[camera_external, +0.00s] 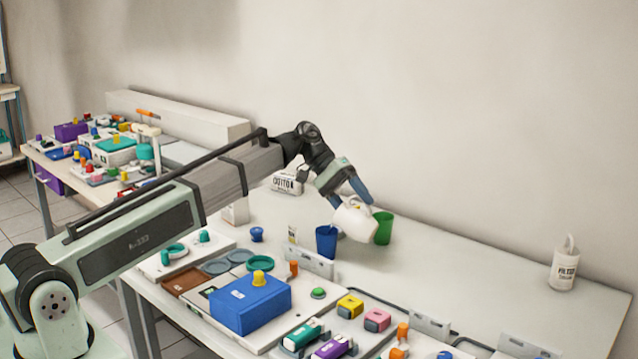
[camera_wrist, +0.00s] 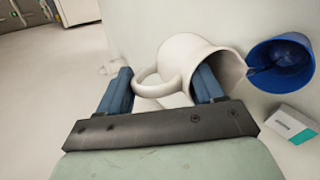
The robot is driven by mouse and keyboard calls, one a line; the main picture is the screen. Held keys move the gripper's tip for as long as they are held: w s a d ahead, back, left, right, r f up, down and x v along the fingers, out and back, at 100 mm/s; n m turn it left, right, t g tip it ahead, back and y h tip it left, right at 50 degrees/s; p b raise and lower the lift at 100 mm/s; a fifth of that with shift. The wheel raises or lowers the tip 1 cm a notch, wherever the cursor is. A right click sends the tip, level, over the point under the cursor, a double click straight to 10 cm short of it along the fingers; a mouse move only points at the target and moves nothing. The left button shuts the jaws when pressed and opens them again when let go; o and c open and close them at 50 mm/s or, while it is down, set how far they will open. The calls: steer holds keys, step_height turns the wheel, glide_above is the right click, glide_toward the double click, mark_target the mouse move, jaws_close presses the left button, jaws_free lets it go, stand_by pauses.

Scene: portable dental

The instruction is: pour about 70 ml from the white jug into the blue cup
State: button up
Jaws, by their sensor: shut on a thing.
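The white jug (camera_external: 357,222) is held in the air above the table and tilted, its mouth toward the blue cup (camera_external: 326,242). My gripper (camera_external: 351,198) is shut on the jug, at its handle. In the wrist view, the handle lies between the two fingers of my gripper (camera_wrist: 163,88), and the jug (camera_wrist: 188,55) has its spout at the rim of the blue cup (camera_wrist: 278,65). The blue cup stands on the table, its inside dark. A faint streak shows between spout and cup; I cannot tell how much liquid is in either.
A green cup (camera_external: 384,228) stands just right of the jug. A small white box (camera_wrist: 295,126) is close to the blue cup in the wrist view. A blue box (camera_external: 250,303) and several coloured parts fill the front. The table is clear toward the white bottle (camera_external: 564,268).

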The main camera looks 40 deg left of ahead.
mark_target(366, 213)
steer(key=shift+w+d+f+g+y, duration=0.2)
steer(key=shift+d+f+y, duration=0.15)
steer(key=shift+y, duration=0.25)
steer(key=shift+w+d+f+g+y, duration=0.1)
steer(key=shift+d+f+g+y, duration=0.15)
steer(key=shift+d+y, duration=0.3)
steer(key=shift+a+f+y, duration=0.1)
steer(key=shift+f+y, duration=0.1)
steer(key=shift+y, duration=0.15)
steer(key=shift+w+d+f+n+g+y, duration=0.15)
steer(key=shift+d+f+y, duration=0.4)
steer(key=shift+y, duration=0.3)
steer(key=shift+d+f+n+g+y, duration=0.15)
steer(key=shift+d+f+y, duration=0.2)
steer(key=shift+f+y, duration=0.4)
steer(key=shift+r, duration=0.15)
steer(key=shift+p, duration=0.3)
